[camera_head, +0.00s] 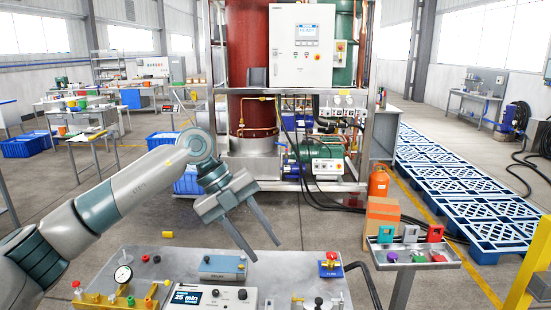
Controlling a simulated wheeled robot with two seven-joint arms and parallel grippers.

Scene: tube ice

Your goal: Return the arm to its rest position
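My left arm comes in from the left edge and reaches across the picture above the near bench. My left gripper (266,252) hangs above and behind the bench's back edge, its two grey fingers pointing down and to the right. The fingers are spread apart with nothing between them, and the gripper appears clear of the bench. My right arm and gripper are not in view.
The near bench (290,262) holds a pressure gauge (123,274), a timer box (213,299), a blue-grey block (222,267) and a red-knobbed valve (331,264). A side tray (441,254) carries small coloured parts. A tall machine frame (295,180) stands behind, with open floor between.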

